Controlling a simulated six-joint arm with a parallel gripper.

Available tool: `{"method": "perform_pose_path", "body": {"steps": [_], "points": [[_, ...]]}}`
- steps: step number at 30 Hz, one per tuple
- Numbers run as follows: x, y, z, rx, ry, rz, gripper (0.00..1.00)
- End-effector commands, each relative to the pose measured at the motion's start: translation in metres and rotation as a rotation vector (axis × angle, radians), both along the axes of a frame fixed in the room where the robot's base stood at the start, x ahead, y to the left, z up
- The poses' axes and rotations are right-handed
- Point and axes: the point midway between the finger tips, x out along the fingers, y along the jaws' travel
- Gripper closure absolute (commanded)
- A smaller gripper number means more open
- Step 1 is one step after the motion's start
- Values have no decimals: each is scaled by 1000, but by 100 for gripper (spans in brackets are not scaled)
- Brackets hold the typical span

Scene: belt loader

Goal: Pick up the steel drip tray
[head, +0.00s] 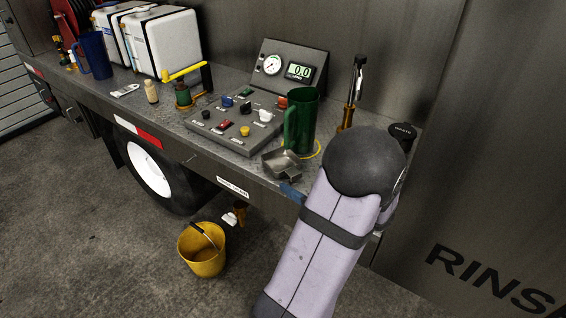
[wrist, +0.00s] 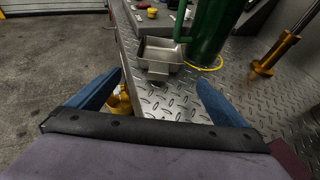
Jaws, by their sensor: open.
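The steel drip tray (head: 283,164) is a small, shallow grey metal pan on the deck near its front edge. It stands in front of a green jug (head: 301,122). In the wrist view the drip tray (wrist: 160,56) is ahead of my gripper, at the top centre, with a small tab on its near side. My gripper (wrist: 161,90) is open, with its two blue fingers apart and nothing between them but deck and edge. The tray lies beyond the fingertips, apart from them. In the head view my arm hides most of the gripper; a bit of blue finger shows by the deck edge.
The green jug (wrist: 209,30) stands close behind the tray, with a yellow ring on the deck beside it. A brass-based tool (wrist: 275,53) stands to the right. A control panel (head: 237,122) is left of the tray. A yellow bucket (head: 202,250) is on the floor below.

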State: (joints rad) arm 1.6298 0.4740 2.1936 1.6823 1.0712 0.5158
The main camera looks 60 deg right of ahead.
Motion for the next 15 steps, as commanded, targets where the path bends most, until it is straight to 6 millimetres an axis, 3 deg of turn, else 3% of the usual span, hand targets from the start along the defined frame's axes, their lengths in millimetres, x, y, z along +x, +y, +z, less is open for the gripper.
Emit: {"method": "perform_pose_path", "body": {"steps": [15], "points": [[21, -8, -8, -1, 2, 4, 2]]}}
